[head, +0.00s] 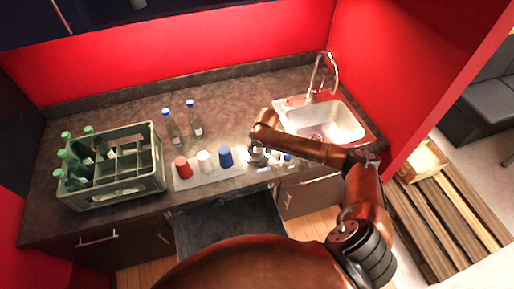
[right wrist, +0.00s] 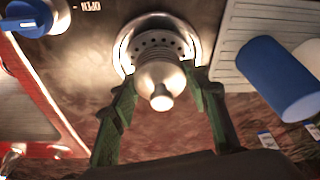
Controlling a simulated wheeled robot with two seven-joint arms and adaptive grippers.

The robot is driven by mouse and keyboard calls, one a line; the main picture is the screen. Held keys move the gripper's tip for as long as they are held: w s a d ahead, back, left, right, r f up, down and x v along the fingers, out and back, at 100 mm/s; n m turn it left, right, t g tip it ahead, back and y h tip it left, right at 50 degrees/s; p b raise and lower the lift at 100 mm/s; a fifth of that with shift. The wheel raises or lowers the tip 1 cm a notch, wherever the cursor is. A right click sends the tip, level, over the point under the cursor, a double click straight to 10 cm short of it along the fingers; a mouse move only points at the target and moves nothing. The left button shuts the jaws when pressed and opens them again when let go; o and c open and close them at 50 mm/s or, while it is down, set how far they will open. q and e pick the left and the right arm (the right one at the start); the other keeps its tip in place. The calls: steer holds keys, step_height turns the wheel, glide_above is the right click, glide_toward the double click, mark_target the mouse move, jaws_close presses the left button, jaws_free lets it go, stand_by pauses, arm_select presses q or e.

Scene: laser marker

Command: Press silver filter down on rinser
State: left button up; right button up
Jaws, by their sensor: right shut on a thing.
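The silver filter (right wrist: 163,82) is a shiny metal piece with a rounded, stepped body in the right wrist view. My right gripper (right wrist: 160,95) is shut on it, with one dark green finger on each side. The rinser (right wrist: 150,40), a round metal plate with small holes, lies directly behind the filter in that view. The filter overlaps the rinser, and I cannot tell how firmly they touch. In the head view my right gripper (head: 258,150) is over the counter, right of the blue cup, and largely hides the rinser. My left gripper is not in view.
A ribbed white tray (head: 190,182) holds a red cup (head: 183,167), a white cup (head: 205,160) and a blue cup (head: 225,157), close left of my gripper. A green crate (head: 110,192) with bottles stands further left. The sink (head: 322,122) is at the right.

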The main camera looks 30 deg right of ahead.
steer(key=shift+f, duration=0.75)
stand_by(1.5)
steer(key=shift+r, duration=0.1)
step_height(320, 180, up, 9)
steer(key=p, duration=1)
stand_by(0.3)
steer(key=shift+a, duration=0.1)
stand_by(0.8)
